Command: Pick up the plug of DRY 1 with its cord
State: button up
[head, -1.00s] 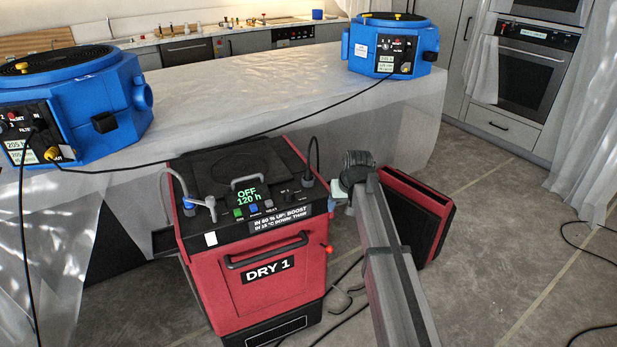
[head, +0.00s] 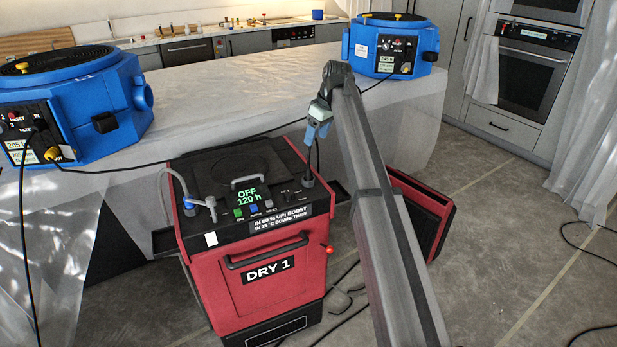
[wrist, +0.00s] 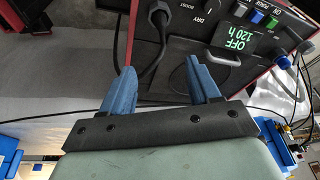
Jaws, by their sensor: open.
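DRY 1 is a red machine (head: 215,275) with a black top and a green display reading OFF 120 h. A dark plug (head: 307,181) stands upright at the right of its top, with a black cord (head: 318,160) rising from it. In the wrist view the plug (wrist: 158,16) is at the top, and its cord curves down between my fingers, apparently beyond the tips. My gripper (head: 317,138) is above the plug with blue fingers pointing down. In the wrist view my gripper (wrist: 161,62) is open and holds nothing.
A grey hose fitting (head: 208,203) and a handle (head: 246,182) stand on the machine's top. A plastic-covered counter (head: 250,95) behind carries two blue machines (head: 110,105) (head: 415,48). A red-framed panel (head: 425,210) leans at the right. Cords lie on the floor.

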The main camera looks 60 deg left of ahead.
aim_at(309, 163)
jog(key=shift+n, duration=0.5)
jog(key=x, duration=0.8)
jog(key=shift+d+f, duration=0.1)
jog(key=shift+f, duration=0.15)
jog(key=shift+d+x, duration=0.25)
jog(key=shift+x, duration=1.1)
jog(key=shift+d+x, duration=0.2)
jog(key=shift+x, duration=1.15)
jog(key=shift+s+f, duration=0.1)
jog(key=shift+f, duration=0.05)
grip_shut()
